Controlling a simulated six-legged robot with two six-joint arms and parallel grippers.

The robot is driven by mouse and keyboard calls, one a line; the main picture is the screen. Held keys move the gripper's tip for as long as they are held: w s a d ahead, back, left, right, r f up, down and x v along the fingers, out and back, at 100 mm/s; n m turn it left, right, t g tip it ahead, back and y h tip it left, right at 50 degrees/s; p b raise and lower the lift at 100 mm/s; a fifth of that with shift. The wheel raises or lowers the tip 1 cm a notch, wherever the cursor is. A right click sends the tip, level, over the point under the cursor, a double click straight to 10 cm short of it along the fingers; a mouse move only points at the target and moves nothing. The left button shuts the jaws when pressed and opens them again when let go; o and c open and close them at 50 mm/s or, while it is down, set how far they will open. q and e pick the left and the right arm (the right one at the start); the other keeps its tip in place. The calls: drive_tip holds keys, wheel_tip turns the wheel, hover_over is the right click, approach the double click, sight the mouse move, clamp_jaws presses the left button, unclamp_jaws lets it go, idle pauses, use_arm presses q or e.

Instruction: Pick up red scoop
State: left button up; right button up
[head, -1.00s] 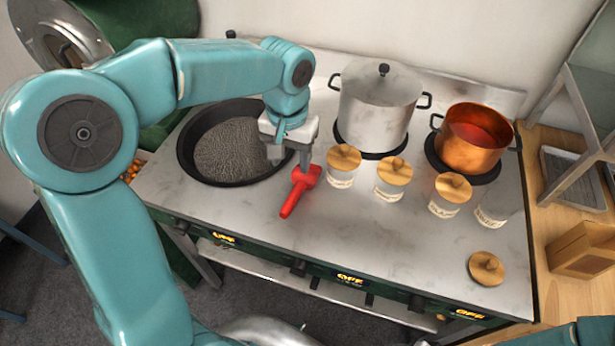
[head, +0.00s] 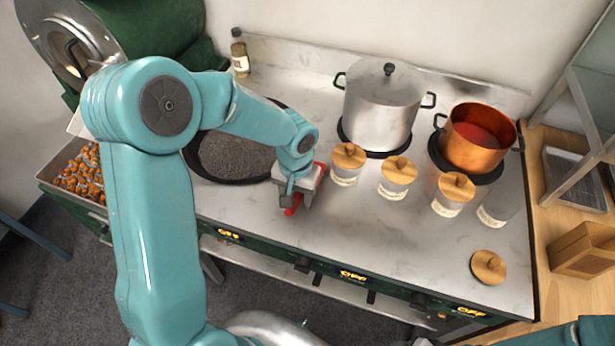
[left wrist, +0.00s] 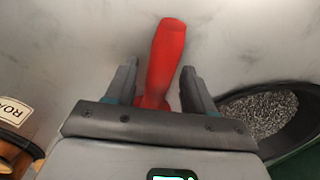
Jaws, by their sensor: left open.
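The red scoop (head: 320,175) lies on the pale stove top between the dark pan and the first jar, largely covered by my left gripper in the head view. My left gripper (head: 296,200) is right over it. In the left wrist view the red scoop's handle (left wrist: 167,55) extends between and past the two fingers of the open left gripper (left wrist: 158,85). A gap shows between the handle and the right finger. The scoop's other end is hidden by the gripper body. My right gripper is not in view.
The dark pan (head: 188,155) of grey granules sits left of the scoop. Several wooden-lidded jars (head: 347,165) stand right of it. A steel pot (head: 380,105) and a copper pot (head: 467,140) stand behind. A loose wooden lid (head: 487,267) lies at front right.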

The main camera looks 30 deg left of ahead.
use_arm(q)
drive_tip(key=shift+w+d, duration=0.15)
drive_tip(key=shift+w, duration=0.1)
drive_tip(key=c, duration=0.8)
drive_tip(key=shift+s, duration=0.2)
clamp_jaws()
drive_tip(key=shift+w, duration=0.1)
